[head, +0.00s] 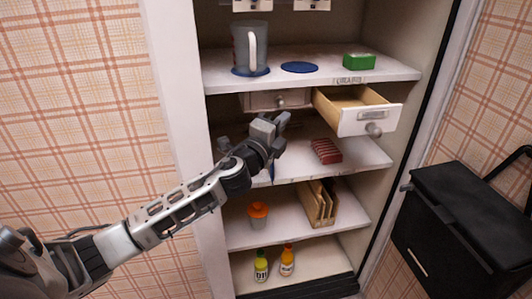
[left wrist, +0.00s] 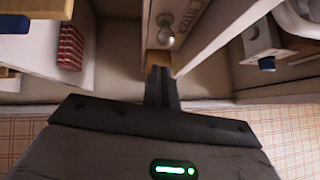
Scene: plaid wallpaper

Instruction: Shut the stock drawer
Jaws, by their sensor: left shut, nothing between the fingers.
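A wooden drawer (head: 360,113) with a white front and round grey knob stands pulled out at the right, under the upper shelf of the cabinet. I take it as the stock drawer; its front label is too small to read. A second drawer (head: 262,101) left of it looks shut. My left gripper (head: 272,126) is shut and empty, in front of the shut drawer and left of the open one, apart from the open one. In the left wrist view its closed fingers (left wrist: 161,84) point toward a pale panel with a knob (left wrist: 166,28). My right gripper is not in view.
The upper shelf (head: 315,77) holds a grey mug (head: 249,48), a blue disc (head: 299,67) and a green box (head: 359,61). Red boxes (head: 326,151) lie on the shelf below the drawers. A black bin or mailbox (head: 455,220) hangs at the right.

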